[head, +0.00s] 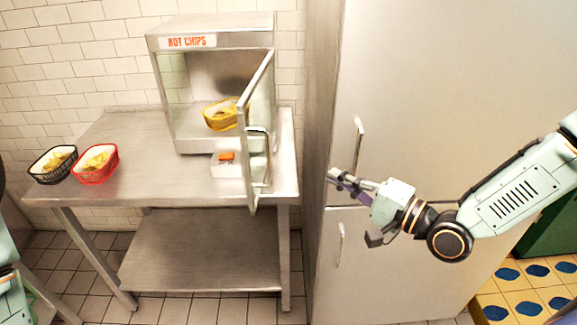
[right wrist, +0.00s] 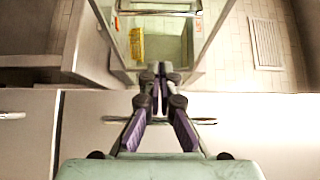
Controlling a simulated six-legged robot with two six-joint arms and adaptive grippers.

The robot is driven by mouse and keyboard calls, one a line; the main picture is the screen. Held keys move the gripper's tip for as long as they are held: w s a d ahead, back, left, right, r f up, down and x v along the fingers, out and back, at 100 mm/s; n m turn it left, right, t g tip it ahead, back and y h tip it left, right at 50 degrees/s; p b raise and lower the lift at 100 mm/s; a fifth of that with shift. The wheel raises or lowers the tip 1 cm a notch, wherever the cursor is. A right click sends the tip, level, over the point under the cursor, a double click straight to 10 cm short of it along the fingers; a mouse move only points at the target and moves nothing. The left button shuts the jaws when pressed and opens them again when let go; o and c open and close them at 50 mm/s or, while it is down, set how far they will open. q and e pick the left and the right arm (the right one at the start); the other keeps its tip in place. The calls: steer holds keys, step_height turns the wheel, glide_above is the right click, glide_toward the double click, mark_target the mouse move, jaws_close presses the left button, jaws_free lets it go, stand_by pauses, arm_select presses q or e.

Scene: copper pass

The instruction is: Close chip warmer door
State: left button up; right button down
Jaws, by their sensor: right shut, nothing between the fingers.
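The chip warmer (head: 210,30) is a steel box labelled "HOT CHIPS" on the metal table. Its glazed door (head: 242,140) stands open, hinged at the right side and swung out toward the front. A bar handle (head: 257,129) shows on the door. A yellow basket of chips (head: 222,115) sits inside. My right gripper (head: 335,177) is shut and empty, to the right of the door and apart from it, in front of the fridge. In the right wrist view, its closed fingertips (right wrist: 159,70) overlap the door frame region. My left gripper is out of view.
A black basket (head: 52,165) and a red basket (head: 96,165) of chips stand at the table's (head: 165,185) left. A tall steel fridge (head: 440,80) with bar handles stands close at the right. The table's front middle is clear.

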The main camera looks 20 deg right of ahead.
steer(key=w+a+b, duration=0.1)
steer(key=w+a, duration=0.7)
steer(key=a, duration=0.1)
steer(key=shift+w, duration=0.25)
stand_by(0.4)
steer(key=shift+d+f, duration=0.1)
steer(key=shift+d, duration=0.05)
steer(key=shift+s, duration=0.15)
